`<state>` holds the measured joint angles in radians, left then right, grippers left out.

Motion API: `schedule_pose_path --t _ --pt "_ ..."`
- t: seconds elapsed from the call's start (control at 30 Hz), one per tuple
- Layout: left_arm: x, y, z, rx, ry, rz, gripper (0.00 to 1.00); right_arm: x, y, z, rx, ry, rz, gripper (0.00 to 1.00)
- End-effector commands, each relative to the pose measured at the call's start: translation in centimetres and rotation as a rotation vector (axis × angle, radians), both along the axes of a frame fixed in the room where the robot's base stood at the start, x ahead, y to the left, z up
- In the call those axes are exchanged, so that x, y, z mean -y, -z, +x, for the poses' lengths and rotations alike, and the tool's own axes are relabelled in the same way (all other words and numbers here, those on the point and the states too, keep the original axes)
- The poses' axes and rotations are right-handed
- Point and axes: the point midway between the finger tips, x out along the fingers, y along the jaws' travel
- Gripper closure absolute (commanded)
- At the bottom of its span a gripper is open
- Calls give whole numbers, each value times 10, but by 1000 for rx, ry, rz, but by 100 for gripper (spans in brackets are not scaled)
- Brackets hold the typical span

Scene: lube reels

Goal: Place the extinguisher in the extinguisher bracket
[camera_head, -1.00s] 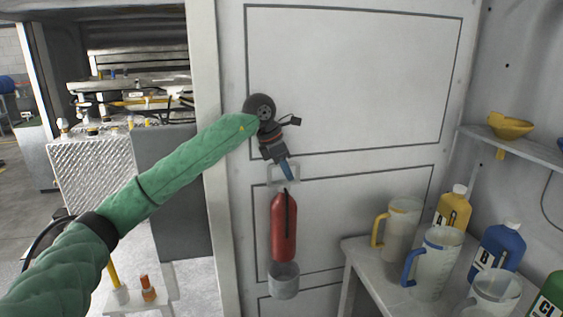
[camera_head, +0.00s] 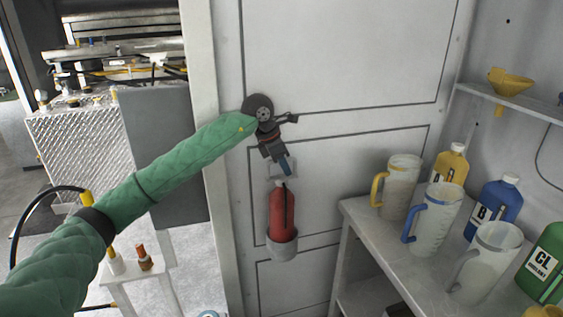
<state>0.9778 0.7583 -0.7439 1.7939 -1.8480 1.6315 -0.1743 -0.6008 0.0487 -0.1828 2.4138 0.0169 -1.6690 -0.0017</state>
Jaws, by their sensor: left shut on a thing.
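The red extinguisher (camera_head: 282,208) hangs upright against the white door panel, with a black hose down its front. Its lower end is at the grey cup of the extinguisher bracket (camera_head: 283,249), and the cup's rim hides its bottom. It looks lined up with the cup, but I cannot tell how deep it sits. A pale plate shows behind its top. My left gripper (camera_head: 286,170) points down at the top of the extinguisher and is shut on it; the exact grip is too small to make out. My right gripper is not in view.
A grey bench (camera_head: 355,213) at the right holds several clear jugs and bottles, including a blue bottle (camera_head: 496,208). A shelf above carries a yellow funnel (camera_head: 510,82). A small white stand (camera_head: 140,277) is at lower left.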

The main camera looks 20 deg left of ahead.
Motion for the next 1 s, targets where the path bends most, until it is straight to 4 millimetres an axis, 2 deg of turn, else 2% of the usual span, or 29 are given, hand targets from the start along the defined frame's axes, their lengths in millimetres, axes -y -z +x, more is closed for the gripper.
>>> schedule_pose_path --t 0.33,0.77,0.8,0.9,1.0 --pt "14 30 -1 2 4 -1 100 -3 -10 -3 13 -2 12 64" --pt "15 33 -1 2 4 -1 100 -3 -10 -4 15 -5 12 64" --pt "15 35 -2 -1 4 0 84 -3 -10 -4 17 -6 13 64" --pt "15 35 -2 -1 4 0 66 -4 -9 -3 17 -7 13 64" --pt "15 35 -2 -1 4 0 66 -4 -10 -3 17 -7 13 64"
